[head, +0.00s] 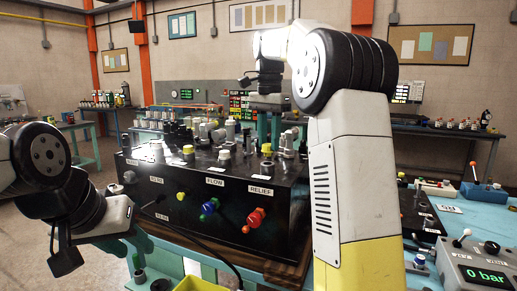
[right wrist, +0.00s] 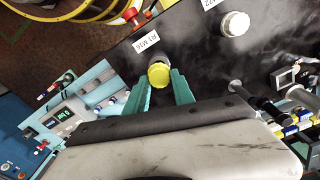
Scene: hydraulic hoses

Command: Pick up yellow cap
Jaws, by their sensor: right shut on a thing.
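A round yellow cap (right wrist: 159,74) sits between the two teal fingers of my right gripper (right wrist: 161,92) in the right wrist view. The fingers are shut on it, one on each side, beside a white label on a black surface. In the head view my right gripper (head: 267,106) is over the back of the black hydraulic block (head: 140,178), partly hidden by my arm; I cannot tell which cap there is the held one. My left gripper (head: 138,245) is low in front of the block's left end; its finger opening is not clear.
Blue, green and red knobs stick out of the block's front. Several fittings crowd its top. A yellow bin (head: 196,284) is at the bottom edge. A gauge box reading 0 bar (head: 483,272) stands at the right. A dark hose runs below the block.

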